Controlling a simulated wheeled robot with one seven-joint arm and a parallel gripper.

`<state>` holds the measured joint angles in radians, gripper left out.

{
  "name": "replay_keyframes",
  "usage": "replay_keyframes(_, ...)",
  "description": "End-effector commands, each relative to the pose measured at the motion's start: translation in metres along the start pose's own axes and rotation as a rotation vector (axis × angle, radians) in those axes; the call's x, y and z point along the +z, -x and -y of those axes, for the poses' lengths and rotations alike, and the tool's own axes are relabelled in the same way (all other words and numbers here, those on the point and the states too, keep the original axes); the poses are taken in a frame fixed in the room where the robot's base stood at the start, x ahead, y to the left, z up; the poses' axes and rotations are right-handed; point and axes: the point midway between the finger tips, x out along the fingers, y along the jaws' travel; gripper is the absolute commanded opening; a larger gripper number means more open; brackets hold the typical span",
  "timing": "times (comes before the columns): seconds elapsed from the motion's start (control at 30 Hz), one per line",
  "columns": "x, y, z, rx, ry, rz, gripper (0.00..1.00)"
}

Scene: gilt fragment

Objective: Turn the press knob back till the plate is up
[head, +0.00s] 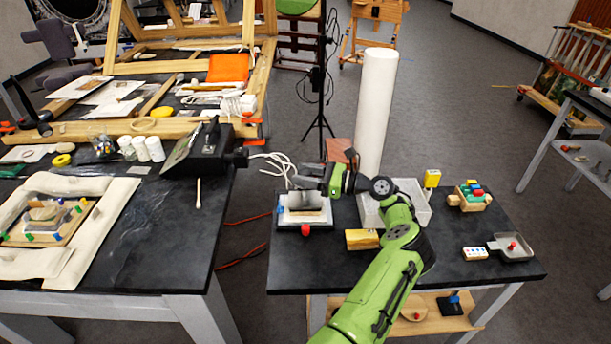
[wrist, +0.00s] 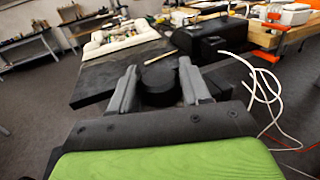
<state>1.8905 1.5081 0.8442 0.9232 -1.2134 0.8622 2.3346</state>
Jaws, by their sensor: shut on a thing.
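The small press (head: 290,216) stands at the left end of the right table, with a white body, a dark base and a red ball (head: 306,228) at its front. My gripper (head: 305,184) is over the press, its arm reaching in from the right. In the wrist view the round black press knob (wrist: 160,80) sits between the two grey fingers of my gripper (wrist: 158,88), which are shut on its sides. In the head view my gripper hides the knob. The plate's height cannot be made out in either view.
A wooden block (head: 362,239) lies right of the press. White cables (head: 275,165) hang near the press from the black box (head: 205,150) on the left table. The right table's front is mostly free.

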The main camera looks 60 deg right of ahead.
Motion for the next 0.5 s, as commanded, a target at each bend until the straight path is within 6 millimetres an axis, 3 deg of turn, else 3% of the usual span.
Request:
replay_keyframes(0.37,0.0002,-0.0006,-0.0004,0.004,-0.002,-0.001,0.16)
replay_keyframes(0.4,0.0001,-0.0005,-0.0004,0.004,-0.002,-0.001,0.53)
replay_keyframes(0.5,0.0001,-0.0002,-0.0002,0.003,-0.002,-0.001,0.66)
